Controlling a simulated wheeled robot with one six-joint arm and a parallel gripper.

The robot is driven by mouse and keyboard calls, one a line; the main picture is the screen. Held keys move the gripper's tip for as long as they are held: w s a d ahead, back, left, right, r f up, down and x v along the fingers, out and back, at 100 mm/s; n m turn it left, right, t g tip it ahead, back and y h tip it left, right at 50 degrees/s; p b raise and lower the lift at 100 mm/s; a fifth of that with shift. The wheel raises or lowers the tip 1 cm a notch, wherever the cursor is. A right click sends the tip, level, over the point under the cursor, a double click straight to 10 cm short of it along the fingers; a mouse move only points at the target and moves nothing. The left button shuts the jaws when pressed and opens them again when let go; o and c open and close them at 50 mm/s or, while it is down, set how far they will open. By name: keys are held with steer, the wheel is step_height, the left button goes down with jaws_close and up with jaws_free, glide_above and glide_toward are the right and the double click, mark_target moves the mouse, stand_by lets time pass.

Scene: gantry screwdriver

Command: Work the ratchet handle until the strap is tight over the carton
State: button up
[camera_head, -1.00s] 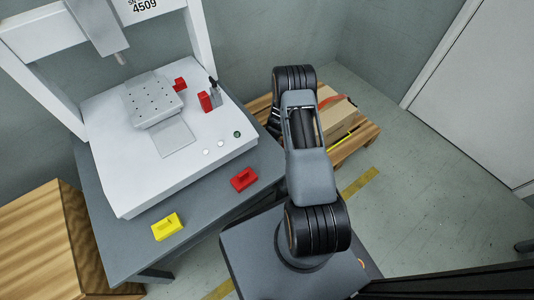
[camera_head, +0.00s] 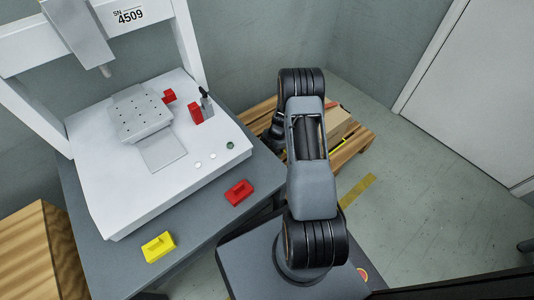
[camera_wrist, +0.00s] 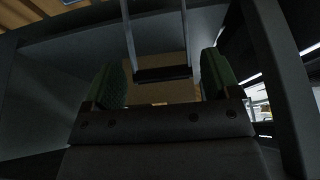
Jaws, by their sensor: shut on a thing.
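The tan carton (camera_head: 338,119) sits on the wooden pallet, partly hidden behind my arm in the head view. A bit of the orange-red strap (camera_head: 333,105) shows on its top; I cannot tell how tight it is. In the wrist view my gripper (camera_wrist: 160,88) has its green-padded fingers on either side of the dark crossbar of the ratchet handle (camera_wrist: 161,74), shut on it. Two thin grey side bars run up from that crossbar. The head view hides the handle and my fingertips behind my arm.
The wooden pallet (camera_head: 352,146) lies on the floor by the wall. To its left stands a grey table (camera_head: 205,222) with a white gantry machine (camera_head: 95,190), a red block (camera_head: 239,193) and a yellow block (camera_head: 158,247). Floor to the right is clear, up to a white door (camera_head: 480,95).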

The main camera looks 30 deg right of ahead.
steer(key=shift+d+f, duration=0.1)
steer(key=shift+d, duration=0.1)
steer(key=o, duration=1)
steer(key=shift+o, duration=0.6)
steer(key=shift+a, duration=0.1)
steer(key=p+v, duration=0.5)
steer(key=v, duration=0.9)
steer(key=shift+a, duration=0.15)
